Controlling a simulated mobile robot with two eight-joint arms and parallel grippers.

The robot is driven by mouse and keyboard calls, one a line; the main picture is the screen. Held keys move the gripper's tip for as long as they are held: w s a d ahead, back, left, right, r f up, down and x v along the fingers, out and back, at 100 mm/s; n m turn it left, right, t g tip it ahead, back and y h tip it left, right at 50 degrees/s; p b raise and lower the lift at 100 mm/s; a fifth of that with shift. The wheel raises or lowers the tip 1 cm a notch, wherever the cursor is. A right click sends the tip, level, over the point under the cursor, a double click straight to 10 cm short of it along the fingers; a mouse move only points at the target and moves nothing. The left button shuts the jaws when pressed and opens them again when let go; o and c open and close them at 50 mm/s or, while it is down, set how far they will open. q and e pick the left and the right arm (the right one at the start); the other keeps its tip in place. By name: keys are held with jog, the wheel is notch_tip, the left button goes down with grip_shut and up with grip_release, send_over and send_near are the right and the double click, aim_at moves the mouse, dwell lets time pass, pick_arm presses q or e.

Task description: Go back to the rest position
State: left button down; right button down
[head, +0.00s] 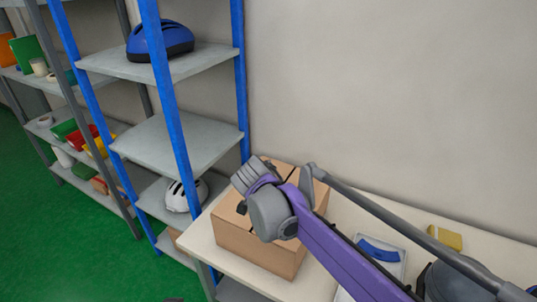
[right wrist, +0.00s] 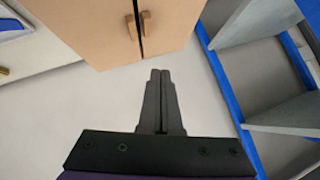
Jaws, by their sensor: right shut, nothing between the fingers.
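My right arm (head: 330,250), purple and grey, comes in from the lower right of the head view and reaches over a tan box (head: 255,245) on the table. Its grey wrist end is in front of the box and hides part of it. In the right wrist view my right gripper (right wrist: 160,74) is shut with its fingertips together and nothing between them. The box's tan face (right wrist: 85,25), with two small handles, is just beyond the fingertips there. I cannot tell if they touch. My left gripper is not in view.
The white table (head: 320,290) stands against a pale wall. A blue and white item (head: 380,250) and a yellow block (head: 444,237) lie right of the box. A blue-framed shelf (head: 175,142) stands left, with a blue helmet (head: 160,42) and a white helmet (head: 185,194).

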jog(key=s+d+f+n+g, duration=0.1)
jog(key=s+d+f, duration=0.3)
jog(key=s, duration=0.6)
jog(key=s+d+f+n+g+y, duration=0.1)
jog(key=s+d+f+n, duration=0.3)
jog(key=s+d, duration=0.3)
jog(key=s+d+f+n+g, duration=0.1)
jog(key=s+d+f, duration=0.4)
jog(key=s, duration=0.8)
jog(key=shift+s+d+f+n+g+y, duration=0.15)
jog(key=shift+d+f+n+g+y, duration=0.15)
jog(key=shift+n, duration=0.6)
